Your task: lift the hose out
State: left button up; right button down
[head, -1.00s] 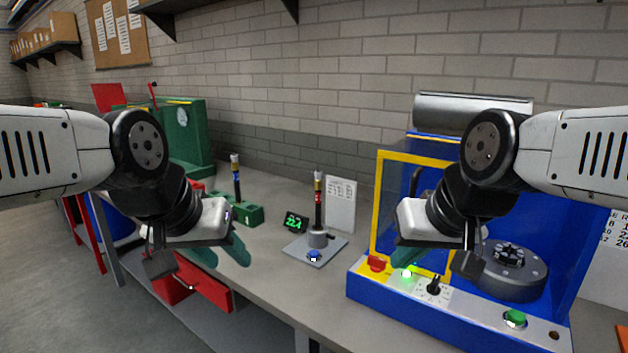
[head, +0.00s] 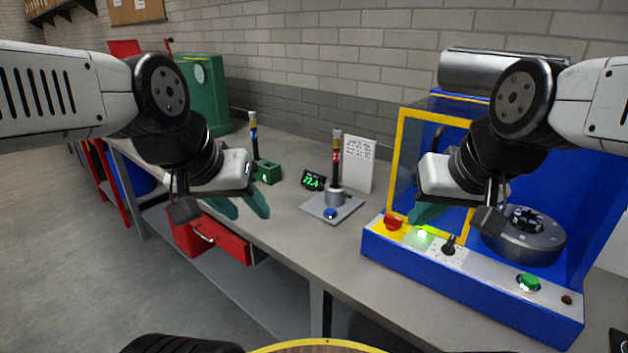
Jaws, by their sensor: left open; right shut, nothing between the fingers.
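A short black hose (head: 337,159) with a metal end and coloured bands stands upright in a grey socket on a small plate (head: 318,209) with a blue button. A similar black hose (head: 253,136) stands upright in a green block (head: 268,172) further left. I cannot tell which one the task means. My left gripper (head: 243,207), with teal fingers, is open and empty over the bench's front edge, left of the plate. My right gripper (head: 432,212) is shut and empty in front of the blue machine (head: 470,290), right of the plate. Neither gripper touches a hose.
A small display (head: 313,181) and a white printed card (head: 360,163) stand by the plate. The yellow-framed guard (head: 400,160) of the blue machine rises at the right. A red drawer (head: 222,238) juts out under the bench. Bare bench lies in front of the plate.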

aim_at(336, 132)
jog(key=j+z, duration=0.1)
jog(key=z, duration=0.4)
jog(key=j+z, duration=0.3)
jog(key=j, duration=0.35)
jog(key=k+j+z, duration=0.1)
jog(key=j+z, duration=0.25)
jog(key=j, duration=0.25)
jog(key=k+j, duration=0.1)
jog(key=j, duration=0.55)
jog(key=k+j, duration=0.15)
jog(key=j, duration=0.2)
